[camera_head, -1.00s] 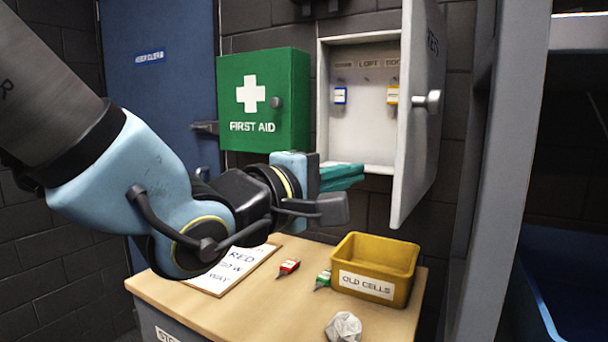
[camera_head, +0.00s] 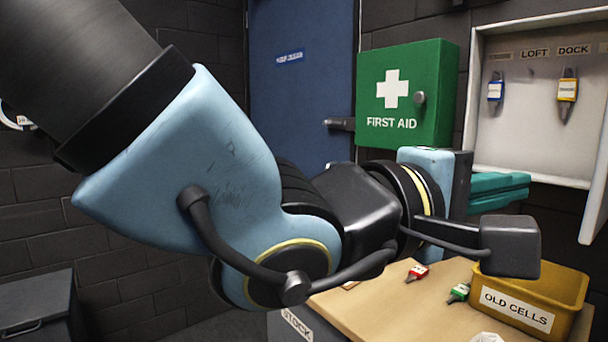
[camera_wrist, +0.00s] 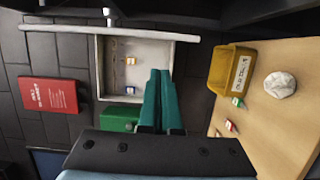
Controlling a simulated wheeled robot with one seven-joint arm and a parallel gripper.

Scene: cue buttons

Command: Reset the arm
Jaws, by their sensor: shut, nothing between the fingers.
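My gripper (camera_head: 500,188) is shut and empty, its teal fingers pressed together. It is in the air above the bench, in front of the wall below the open key cabinet (camera_head: 535,130). In the wrist view the closed fingers (camera_wrist: 159,78) point toward the same cabinet (camera_wrist: 150,50). My arm is bent and stretches from the upper left across the head view. A blue-tagged key (camera_head: 495,90) and a yellow-tagged key (camera_head: 567,88) hang in the cabinet. The hook under LOFT shows no key.
A wooden bench (camera_head: 375,300) holds a yellow OLD CELLS bin (camera_head: 570,290), a red-tagged item (camera_head: 417,272) and a green-tagged item (camera_head: 458,292). Crumpled paper (camera_wrist: 280,85) lies beside the bin. A green first aid box (camera_head: 405,92) is on the wall. A blue door (camera_head: 300,100) stands behind.

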